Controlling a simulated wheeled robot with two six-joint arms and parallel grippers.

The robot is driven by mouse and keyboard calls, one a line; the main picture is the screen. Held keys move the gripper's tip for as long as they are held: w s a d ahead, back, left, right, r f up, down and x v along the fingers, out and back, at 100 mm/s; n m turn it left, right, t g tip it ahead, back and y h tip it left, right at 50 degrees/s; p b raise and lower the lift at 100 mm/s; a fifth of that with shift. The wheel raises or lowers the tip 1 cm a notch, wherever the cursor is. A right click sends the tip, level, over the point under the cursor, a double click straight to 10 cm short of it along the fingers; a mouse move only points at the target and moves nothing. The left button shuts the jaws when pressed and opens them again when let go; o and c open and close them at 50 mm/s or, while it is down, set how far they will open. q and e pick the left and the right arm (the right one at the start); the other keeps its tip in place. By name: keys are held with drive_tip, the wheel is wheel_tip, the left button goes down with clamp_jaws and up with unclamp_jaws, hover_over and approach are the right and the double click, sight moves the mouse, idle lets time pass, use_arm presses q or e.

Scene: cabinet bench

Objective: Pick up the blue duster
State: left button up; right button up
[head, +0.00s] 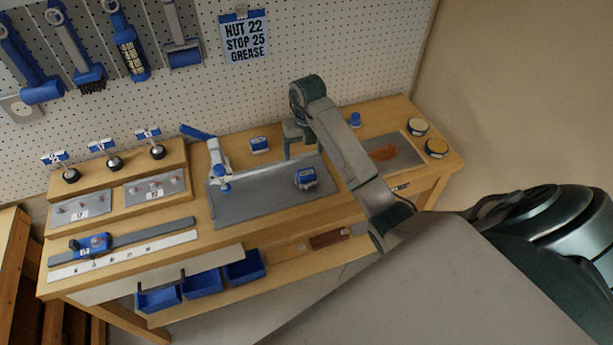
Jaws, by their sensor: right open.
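No thing here is clearly marked as the blue duster. A blue block with a pale label (305,178) lies on the right part of the grey mat (255,207) and could be it, but I cannot tell. A similar small blue-and-white block (259,144) sits behind the mat. Several blue tools also hang on the pegboard, among them a brush with dark bristles (92,80). My right gripper (299,150) is open and points down near the mat's back edge, behind and above the blue block, apart from it. My left gripper is out of view.
A white-and-blue jointed clamp (219,165) stands at the mat's left. Rulers (125,255) and a raised shelf with knobs (120,170) fill the left. Blue bins (203,283) sit below.

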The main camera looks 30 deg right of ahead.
sight(307, 172)
drive_tip(key=shift+s+d+r, duration=0.15)
drive_tip(key=shift+s+d, duration=0.05)
drive_tip(key=shift+d, duration=0.2)
drive_tip(key=shift+d+f+b, duration=0.1)
drive_tip(key=shift+f+b, duration=0.1)
drive_tip(key=shift+b, duration=0.1)
wheel_tip(307, 172, down, 5)
drive_tip(key=b, duration=0.5)
drive_tip(key=shift+f, duration=0.1)
drive_tip(key=f+b, duration=0.2)
drive_tip(key=f, duration=0.1)
drive_tip(key=f+b, duration=0.1)
drive_tip(key=shift+s+a+f, duration=0.4)
drive_tip(key=shift+f, duration=0.2)
drive_tip(key=shift+r, duration=0.1)
drive_tip(key=c, duration=1.1)
drive_tip(key=shift+d+r, duration=0.1)
drive_tip(key=shift+r, duration=0.05)
